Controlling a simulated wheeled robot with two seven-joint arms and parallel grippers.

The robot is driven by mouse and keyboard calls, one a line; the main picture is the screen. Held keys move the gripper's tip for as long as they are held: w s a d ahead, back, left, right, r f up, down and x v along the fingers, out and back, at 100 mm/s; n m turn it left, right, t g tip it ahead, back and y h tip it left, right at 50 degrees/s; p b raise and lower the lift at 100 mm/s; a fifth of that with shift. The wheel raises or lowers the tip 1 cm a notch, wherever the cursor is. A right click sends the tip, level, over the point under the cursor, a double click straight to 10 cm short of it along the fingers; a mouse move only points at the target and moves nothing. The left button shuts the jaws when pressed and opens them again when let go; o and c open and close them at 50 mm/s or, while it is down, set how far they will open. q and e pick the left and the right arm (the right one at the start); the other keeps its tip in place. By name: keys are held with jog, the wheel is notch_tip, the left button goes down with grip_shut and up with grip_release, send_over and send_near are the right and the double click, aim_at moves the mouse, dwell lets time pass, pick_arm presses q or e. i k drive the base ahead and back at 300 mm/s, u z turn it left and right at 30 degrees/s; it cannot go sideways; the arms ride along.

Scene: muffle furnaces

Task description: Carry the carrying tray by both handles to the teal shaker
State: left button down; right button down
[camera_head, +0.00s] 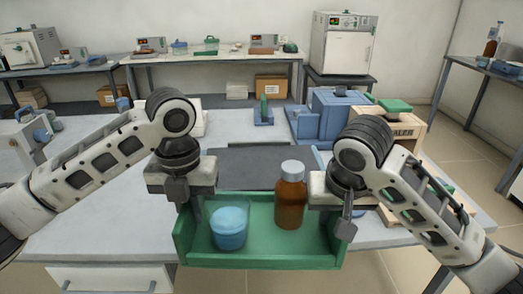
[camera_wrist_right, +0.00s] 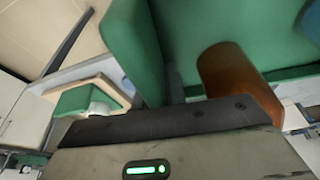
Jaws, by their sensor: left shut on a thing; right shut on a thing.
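The green carrying tray (camera_head: 262,262) is in front of me in the head view, at the front edge of the pale table. It holds a beaker of blue liquid (camera_head: 229,232) and an upright brown bottle with a white cap (camera_head: 290,200). My left gripper (camera_head: 198,212) is shut on the tray's left end and my right gripper (camera_head: 345,225) on its right end; the handles are largely hidden. The right wrist view shows the tray wall (camera_wrist_right: 130,40) and brown bottle (camera_wrist_right: 238,78) close up. I cannot tell for certain which device is the teal shaker.
A dark grey flat pad (camera_head: 240,165) lies behind the tray. A blue boxy device (camera_head: 335,115) and a wooden crate (camera_head: 402,130) stand at the table's back right. A small blue stand with a green piece (camera_head: 264,115) is at the back.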

aim_at(262, 166)
jog(key=i, duration=0.9)
